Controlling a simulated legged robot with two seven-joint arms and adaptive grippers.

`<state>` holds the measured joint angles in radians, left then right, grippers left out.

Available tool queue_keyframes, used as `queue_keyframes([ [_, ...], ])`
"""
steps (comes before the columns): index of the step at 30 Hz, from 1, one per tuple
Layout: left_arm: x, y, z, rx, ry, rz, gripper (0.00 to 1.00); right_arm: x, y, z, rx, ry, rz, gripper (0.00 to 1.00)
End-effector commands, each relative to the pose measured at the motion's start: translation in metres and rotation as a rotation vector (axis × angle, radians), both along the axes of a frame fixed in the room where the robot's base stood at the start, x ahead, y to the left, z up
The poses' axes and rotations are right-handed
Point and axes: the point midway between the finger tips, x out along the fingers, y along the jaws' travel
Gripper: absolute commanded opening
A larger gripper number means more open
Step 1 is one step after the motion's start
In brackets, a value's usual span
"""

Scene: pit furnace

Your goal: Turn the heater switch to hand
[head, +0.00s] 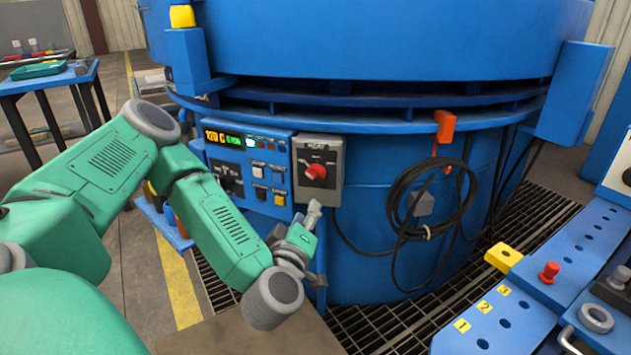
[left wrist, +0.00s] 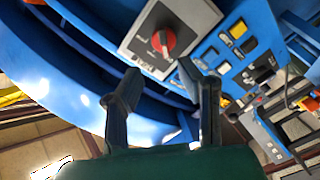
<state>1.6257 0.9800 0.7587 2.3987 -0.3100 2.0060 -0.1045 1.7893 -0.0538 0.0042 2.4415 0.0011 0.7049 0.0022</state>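A red rotary knob (head: 316,171) sits on a grey switch box (head: 330,152) on the blue furnace's side. The knob (left wrist: 163,42) also shows near the top of the left wrist view, on its light plate. Left of the box, a blue control panel (head: 256,165) carries black switches and coloured buttons. The labels are too small to read, so I cannot tell which control is the heater switch or its setting. My left gripper (head: 308,232) is just below the grey box, apart from the knob. In the left wrist view its two fingers (left wrist: 164,98) are spread and empty.
A coiled black cable (head: 427,232) hangs from an orange hook (head: 444,126) to the right. A blue bench (head: 570,270) with a red button stands at the right. Floor grating (head: 400,325) surrounds the furnace base. A blue table (head: 45,82) is at the far left.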

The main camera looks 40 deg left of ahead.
Motion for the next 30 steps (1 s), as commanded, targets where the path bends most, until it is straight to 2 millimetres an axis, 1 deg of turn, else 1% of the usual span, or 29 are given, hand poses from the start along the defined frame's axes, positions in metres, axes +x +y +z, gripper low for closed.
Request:
queue_keyframes([
  [5,0.009,0.008,0.005,0.013,-0.009,0.006,0.32,0.0,0.0,0.002,0.001,-0.001,0.001,0.4],
  [8,0.013,0.016,0.01,0.024,-0.018,0.019,0.32,0.0,0.0,0.003,0.001,-0.001,0.001,0.4],
  [9,0.014,0.016,0.011,0.024,-0.007,0.016,0.32,0.0,0.0,0.013,0.001,0.0,0.001,0.4],
  [12,0.019,0.016,0.011,0.024,0.0,0.016,0.32,0.001,0.0,0.03,0.001,-0.001,0.001,0.4],
  [18,0.028,0.023,0.01,0.023,0.0,0.016,0.32,0.001,0.0,0.058,0.0,-0.001,0.001,0.4],
  [23,0.036,0.03,0.013,0.024,-0.013,0.015,0.32,0.001,0.0,0.079,0.0,-0.001,0.001,0.4],
  [24,0.046,0.038,0.008,0.02,-0.019,0.022,0.32,0.001,0.0,0.069,0.0,-0.002,0.001,0.4],
  [25,0.051,0.042,0.006,0.019,-0.019,0.023,0.32,0.001,0.0,0.065,0.0,-0.002,0.001,0.4],
  [30,0.08,0.058,0.005,0.019,-0.015,0.021,0.32,0.0,0.0,0.056,0.001,0.0,0.001,0.4],
])
